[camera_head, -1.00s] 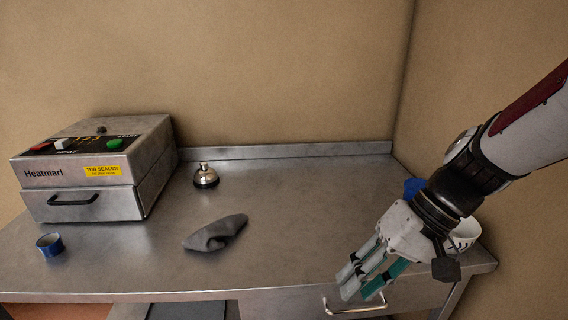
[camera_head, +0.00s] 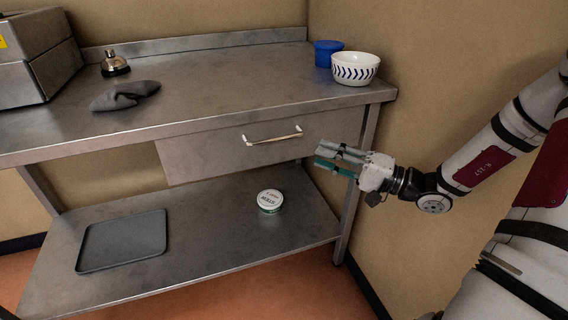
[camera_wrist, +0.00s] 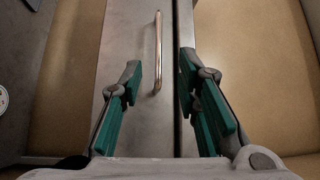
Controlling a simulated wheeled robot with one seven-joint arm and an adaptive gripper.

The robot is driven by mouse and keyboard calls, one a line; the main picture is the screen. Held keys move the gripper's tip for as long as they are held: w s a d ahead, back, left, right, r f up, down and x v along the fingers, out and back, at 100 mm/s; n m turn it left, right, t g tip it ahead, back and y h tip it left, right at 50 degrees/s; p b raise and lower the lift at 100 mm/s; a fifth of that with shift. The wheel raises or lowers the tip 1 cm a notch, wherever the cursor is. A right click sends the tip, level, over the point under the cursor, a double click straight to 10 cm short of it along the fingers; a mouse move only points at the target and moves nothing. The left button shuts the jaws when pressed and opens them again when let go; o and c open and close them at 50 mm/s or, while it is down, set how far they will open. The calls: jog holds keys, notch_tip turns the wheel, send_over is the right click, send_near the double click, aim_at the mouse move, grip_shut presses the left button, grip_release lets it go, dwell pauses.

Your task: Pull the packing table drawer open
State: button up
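The packing table drawer (camera_head: 207,157) is a grey metal front under the right part of the tabletop. It looks shut. Its handle (camera_head: 272,136) is a shiny horizontal bar; in the wrist view the handle (camera_wrist: 158,52) runs upright, ahead of and between my fingers. My gripper (camera_head: 327,158) is to the right of the handle and a little lower, in front of the table's right end, apart from the handle. In the wrist view my gripper (camera_wrist: 160,88) has its teal-padded fingers spread apart, with nothing held between them.
On the packing table (camera_head: 200,115) stand a blue cup (camera_head: 326,53), a patterned bowl (camera_head: 355,69), a bell (camera_head: 114,64), a grey cloth (camera_head: 124,95) and a sealer machine (camera_head: 40,70). The lower shelf (camera_head: 200,225) holds a dark tray (camera_head: 122,240) and a round tin (camera_head: 270,201). A wall is close at right.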

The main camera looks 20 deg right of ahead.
aim_at(277, 139)
jog(key=shift+t, duration=0.4)
jog(key=x, duration=0.8)
jog(key=b+x, duration=0.1)
jog(key=x, duration=0.4)
jog(key=shift+w+d+f, duration=0.2)
jog(key=shift+f, duration=0.1)
grip_shut()
